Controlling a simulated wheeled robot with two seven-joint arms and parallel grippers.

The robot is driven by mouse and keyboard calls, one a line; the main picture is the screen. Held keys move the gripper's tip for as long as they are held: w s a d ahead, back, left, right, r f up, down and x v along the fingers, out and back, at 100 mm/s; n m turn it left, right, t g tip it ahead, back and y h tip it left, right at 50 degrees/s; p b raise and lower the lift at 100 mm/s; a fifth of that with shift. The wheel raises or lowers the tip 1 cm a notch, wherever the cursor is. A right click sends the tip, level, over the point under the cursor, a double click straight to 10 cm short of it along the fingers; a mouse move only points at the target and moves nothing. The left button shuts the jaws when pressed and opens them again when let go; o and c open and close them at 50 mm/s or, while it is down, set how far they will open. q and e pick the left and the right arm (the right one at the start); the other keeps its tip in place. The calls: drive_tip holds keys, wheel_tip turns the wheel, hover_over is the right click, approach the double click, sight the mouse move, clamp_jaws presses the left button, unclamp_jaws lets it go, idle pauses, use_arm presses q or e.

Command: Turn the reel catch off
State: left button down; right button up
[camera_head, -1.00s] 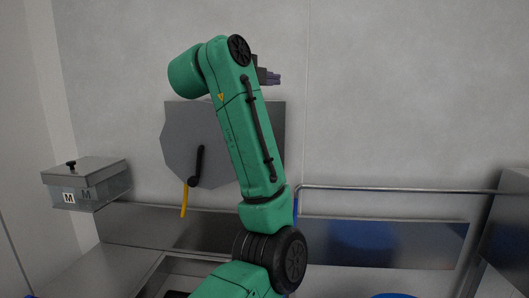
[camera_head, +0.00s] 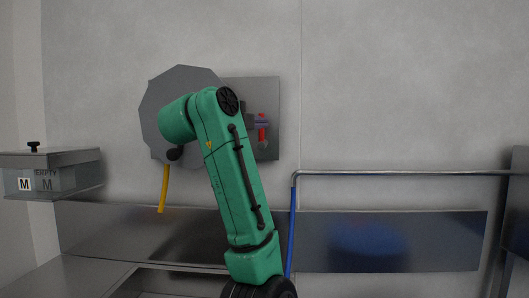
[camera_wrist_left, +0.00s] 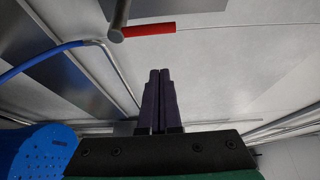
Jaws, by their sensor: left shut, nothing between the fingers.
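The reel (camera_head: 182,82) is a grey many-sided disc on the wall, in front of a grey backing plate (camera_head: 270,90). The red catch lever (camera_head: 263,136) stands about upright on the plate's right part. In the left wrist view the red lever (camera_wrist_left: 150,29) lies at the top, joined to a round grey pivot (camera_wrist_left: 116,35). My left gripper (camera_head: 265,122) is shut and empty, overlapping the lever in the head view. In the wrist view its fingertips (camera_wrist_left: 158,72) lie apart from the lever. My green arm hides part of the reel. My right gripper is not in view.
A yellow hose end (camera_head: 164,188) hangs below the reel. A metal pipe (camera_head: 400,173) with a blue hose (camera_head: 292,230) runs along the wall at the right. A lidded box marked M (camera_head: 70,180) is at the left. A blue perforated tub (camera_wrist_left: 40,150) shows in the wrist view.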

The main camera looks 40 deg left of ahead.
sight(263, 130)
use_arm(q)
drive_tip(key=w+a+p, duration=0.2)
drive_tip(key=w+p, duration=0.4)
drive_tip(key=w, duration=0.4)
drive_tip(key=s+a, duration=0.1)
drive_tip(key=s+a+p, duration=0.1)
drive_tip(key=s, duration=0.1)
drive_tip(key=shift+s+a, duration=0.1)
drive_tip(key=shift+s, duration=0.05)
drive_tip(key=shift+f, duration=0.1)
